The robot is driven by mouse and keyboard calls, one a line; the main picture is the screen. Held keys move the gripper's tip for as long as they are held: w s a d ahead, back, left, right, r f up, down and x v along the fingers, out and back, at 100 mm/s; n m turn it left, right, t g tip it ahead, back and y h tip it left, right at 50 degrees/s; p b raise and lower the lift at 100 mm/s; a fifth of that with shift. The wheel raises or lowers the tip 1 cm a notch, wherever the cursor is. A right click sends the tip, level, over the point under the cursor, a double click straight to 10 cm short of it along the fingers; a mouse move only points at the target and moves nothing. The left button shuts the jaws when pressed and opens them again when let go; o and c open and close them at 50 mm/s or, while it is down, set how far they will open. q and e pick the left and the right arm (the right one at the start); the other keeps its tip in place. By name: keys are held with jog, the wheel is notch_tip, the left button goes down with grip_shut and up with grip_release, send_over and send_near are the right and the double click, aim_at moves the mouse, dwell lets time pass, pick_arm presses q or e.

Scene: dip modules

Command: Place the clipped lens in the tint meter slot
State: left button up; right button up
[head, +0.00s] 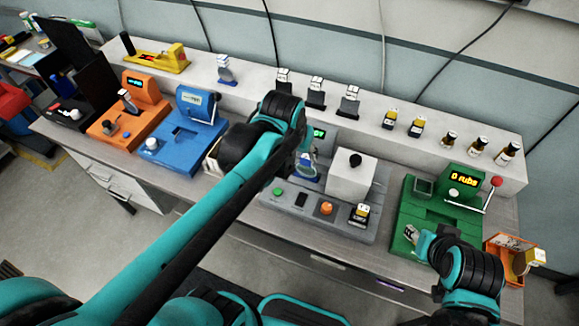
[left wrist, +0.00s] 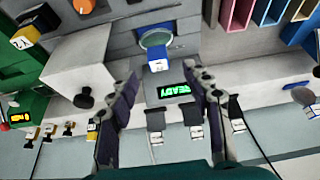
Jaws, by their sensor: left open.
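The clipped lens (head: 307,168) appears as a round, bluish piece with a blue clip on the grey station (head: 335,217). In the left wrist view, the lens (left wrist: 155,38) and its blue clip (left wrist: 157,60) lie beyond the fingertips. My left gripper (head: 303,150) is above the station near the clip. In the left wrist view its fingers (left wrist: 165,85) are apart with nothing held between them. A blue machine with a small screen and a recess (head: 182,138) stands to the left; I cannot tell whether it is the tint meter. My right gripper (head: 424,240) is over the green machine (head: 440,212).
A white block with a black knob (head: 352,175) stands right beside the lens. An orange machine (head: 125,120) stands at the left. Several clips and small bottles (head: 478,145) line the back shelf. An orange tray (head: 515,258) is at the right edge.

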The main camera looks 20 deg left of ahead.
pick_arm(q)
jog(key=s+a+f+t, duration=0.2)
jog(key=s, duration=0.9)
jog(key=shift+s+f, duration=0.2)
jog(key=shift+f, duration=0.15)
notch_tip(320, 180, down, 3)
jog(key=b, duration=0.3)
